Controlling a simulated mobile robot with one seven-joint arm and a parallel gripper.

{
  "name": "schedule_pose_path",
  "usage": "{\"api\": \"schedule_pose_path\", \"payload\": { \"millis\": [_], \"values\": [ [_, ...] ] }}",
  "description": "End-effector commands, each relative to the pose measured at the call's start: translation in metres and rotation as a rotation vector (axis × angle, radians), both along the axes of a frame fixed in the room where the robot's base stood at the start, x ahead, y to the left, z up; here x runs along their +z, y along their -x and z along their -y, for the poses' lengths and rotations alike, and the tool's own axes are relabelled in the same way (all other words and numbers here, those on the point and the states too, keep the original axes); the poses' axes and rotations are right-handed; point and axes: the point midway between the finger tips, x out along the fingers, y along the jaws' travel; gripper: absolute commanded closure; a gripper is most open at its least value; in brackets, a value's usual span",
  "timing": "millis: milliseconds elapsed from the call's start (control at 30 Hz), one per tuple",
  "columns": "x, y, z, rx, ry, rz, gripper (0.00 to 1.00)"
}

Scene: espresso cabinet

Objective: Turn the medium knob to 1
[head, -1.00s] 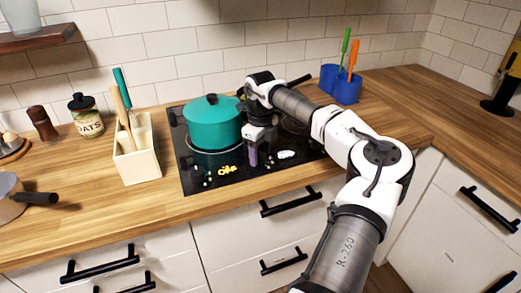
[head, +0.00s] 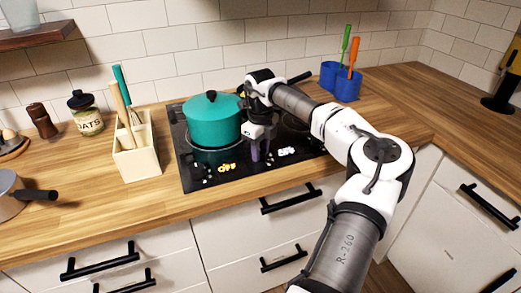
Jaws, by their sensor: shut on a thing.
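The black cooktop (head: 205,176) is set into the wooden counter, with a yellow label that seems to read OFF (head: 228,168) and white markings (head: 286,151) near its front. My gripper (head: 257,155) points down over the cooktop, between these labels and just right of the teal pot. It is shut on a small purple-grey piece (head: 254,151), which looks like the medium knob. The fingers cover most of it, so its pointer and setting cannot be read.
The lidded teal pot (head: 213,121) stands close on the left of my gripper. A cream utensil holder (head: 137,155) is farther left, and blue cups with utensils (head: 347,88) stand behind right.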

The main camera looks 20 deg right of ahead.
Motion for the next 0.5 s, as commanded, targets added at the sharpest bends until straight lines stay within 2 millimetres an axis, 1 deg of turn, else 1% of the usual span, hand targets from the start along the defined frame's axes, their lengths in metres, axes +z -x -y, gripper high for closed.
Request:
{"api": "schedule_pose_path", "payload": {
  "millis": [167,500],
  "values": [
    [-0.0011,-0.0002,0.0001,-0.107,0.001,0.000,0.92],
    [-0.0007,-0.0003,0.0005,-0.378,0.001,0.000,0.92]
  ]
}}
